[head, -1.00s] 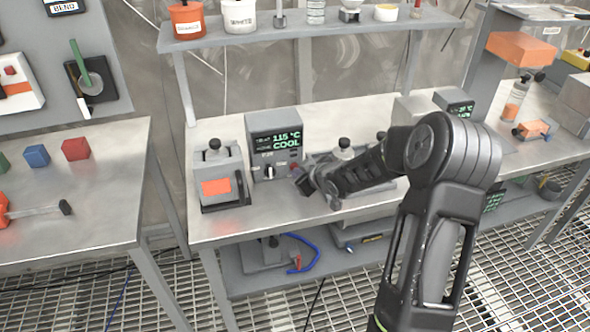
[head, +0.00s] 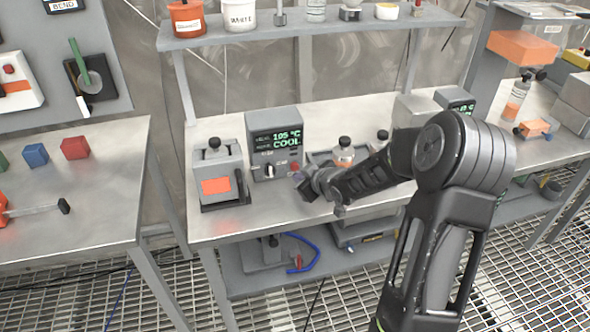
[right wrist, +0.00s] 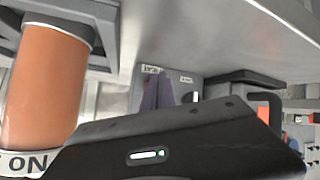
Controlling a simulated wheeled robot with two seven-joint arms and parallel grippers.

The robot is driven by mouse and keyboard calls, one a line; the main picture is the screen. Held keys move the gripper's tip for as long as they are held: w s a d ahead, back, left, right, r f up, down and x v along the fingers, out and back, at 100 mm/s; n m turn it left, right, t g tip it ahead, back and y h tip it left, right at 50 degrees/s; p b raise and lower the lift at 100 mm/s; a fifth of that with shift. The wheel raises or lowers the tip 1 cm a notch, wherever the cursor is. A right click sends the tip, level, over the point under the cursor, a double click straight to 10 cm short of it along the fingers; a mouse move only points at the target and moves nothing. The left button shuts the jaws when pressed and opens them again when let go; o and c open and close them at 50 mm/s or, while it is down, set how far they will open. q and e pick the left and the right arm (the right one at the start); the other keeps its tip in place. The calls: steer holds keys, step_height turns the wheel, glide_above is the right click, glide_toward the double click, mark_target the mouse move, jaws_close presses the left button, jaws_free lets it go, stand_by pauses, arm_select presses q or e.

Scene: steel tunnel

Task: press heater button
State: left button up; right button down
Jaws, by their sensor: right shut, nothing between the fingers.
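The grey heater control box (head: 262,127) stands on the middle bench in the head view. Its green display (head: 284,139) reads 105 °C and COOL. A dark knob (head: 268,171) and a small red button (head: 294,166) sit on its lower front. My right gripper (head: 303,182) is shut and empty, just in front of and below the button. Contact is not visible. In the right wrist view its fingers (right wrist: 160,92) are together before the box's labelled front (right wrist: 190,88), where the button cannot be made out. My left gripper is out of view.
A grey device with an orange panel (head: 216,186) stands left of the box. A bottle of orange liquid (head: 343,152) stands in a tray right of it, close to my arm; an orange bottle (right wrist: 45,80) looms in the wrist view. A shelf (head: 320,27) runs above.

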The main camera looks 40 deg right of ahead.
steer(key=shift+s+a, duration=0.25)
steer(key=shift+s, duration=0.45)
steer(key=shift+s+a, duration=0.25)
steer(key=shift+s, duration=0.4)
steer(key=shift+s+a, duration=0.25)
steer(key=shift+s, duration=0.45)
